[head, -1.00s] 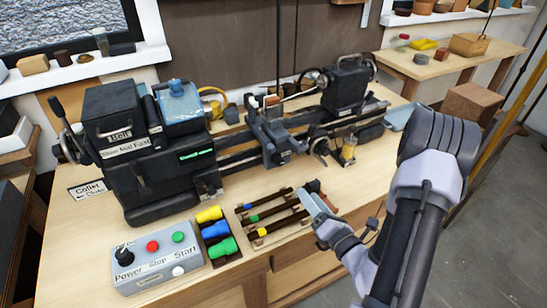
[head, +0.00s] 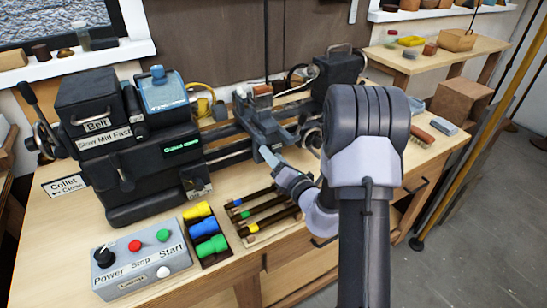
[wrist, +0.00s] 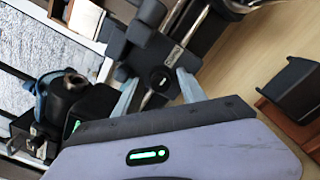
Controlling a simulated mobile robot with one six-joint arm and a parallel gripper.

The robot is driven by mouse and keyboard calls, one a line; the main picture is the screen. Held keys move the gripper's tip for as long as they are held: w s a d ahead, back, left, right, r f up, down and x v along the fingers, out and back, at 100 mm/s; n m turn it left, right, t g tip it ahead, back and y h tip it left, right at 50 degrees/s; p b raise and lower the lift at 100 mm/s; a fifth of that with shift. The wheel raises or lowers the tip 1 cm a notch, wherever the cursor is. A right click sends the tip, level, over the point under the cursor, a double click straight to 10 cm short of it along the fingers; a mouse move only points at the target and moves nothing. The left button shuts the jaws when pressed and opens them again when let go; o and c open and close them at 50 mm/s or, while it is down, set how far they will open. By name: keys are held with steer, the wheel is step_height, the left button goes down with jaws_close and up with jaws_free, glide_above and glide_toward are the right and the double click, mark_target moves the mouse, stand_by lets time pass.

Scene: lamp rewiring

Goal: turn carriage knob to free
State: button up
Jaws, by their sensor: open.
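The lathe carriage (head: 258,118) is a dark grey block on the bed rails, in the middle of the head view. In the wrist view the carriage (wrist: 133,50) has a dark round knob (wrist: 161,80) with a small white mark on its front, beside a label too small to read surely. My gripper (head: 268,155) is open and empty at the front of the carriage. In the wrist view its two pale fingers (wrist: 158,79) stand apart, one on each side of the knob. I cannot tell whether they touch it. The knob is not clear in the head view.
The headstock (head: 140,150) stands left of the carriage, the tailstock (head: 335,72) right. A control box (head: 145,265) with buttons, a tray of coloured tools (head: 208,232) and a rack of dark bars (head: 262,215) lie in front of the lathe.

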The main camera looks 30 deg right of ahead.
jaws_close()
steer(key=shift+n, duration=0.3)
steer(key=n+b, duration=0.3)
steer(key=n, duration=0.5)
steer(key=n+b, duration=0.4)
steer(key=n, duration=0.5)
steer(key=shift+a+f, duration=0.1)
steer(key=shift+a, duration=0.1)
steer(key=shift+n, duration=0.3)
jaws_free()
